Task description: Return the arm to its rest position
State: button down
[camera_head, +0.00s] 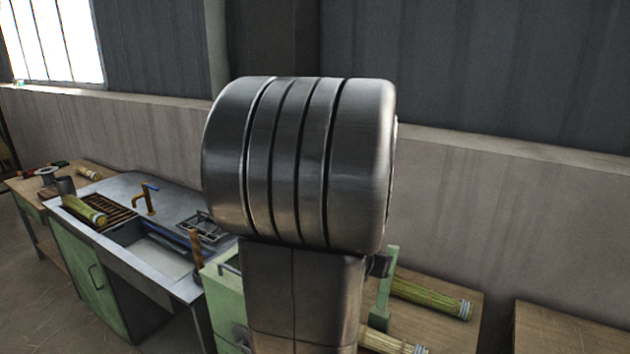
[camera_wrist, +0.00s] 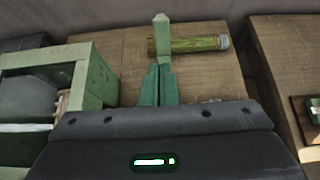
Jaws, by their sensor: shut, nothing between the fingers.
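My gripper (camera_wrist: 159,84) shows in the wrist view as two teal fingers side by side, closed together with nothing held. The fingers point over a wooden bench (camera_wrist: 112,53). A broom straw bundle (camera_wrist: 186,45) with a wire-like band at its right end lies on the bench beyond the fingertips. A green upright post (camera_wrist: 162,32) stands in front of that bundle. In the head view my grey metal arm (camera_head: 298,165) fills the middle and hides part of the bench; my gripper does not show there. Two straw bundles (camera_head: 430,298) (camera_head: 392,343) lie right of the arm.
A green frame (camera_wrist: 98,80) stands left of the fingers in the wrist view. A metal sink counter (camera_head: 135,215) with a brass tap (camera_head: 148,198) and another bundle (camera_head: 84,210) stands at left in the head view. Another wooden table (camera_head: 570,330) is at right. A wall (camera_head: 500,190) runs behind.

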jog(key=b+x, duration=0.2)
jog(key=x, duration=1.1)
jog(key=shift+w+d+f+b, duration=0.2)
jog(key=shift+w+d+b, duration=0.1)
jog(key=shift+b, duration=0.1)
jog(key=shift+a, duration=0.1)
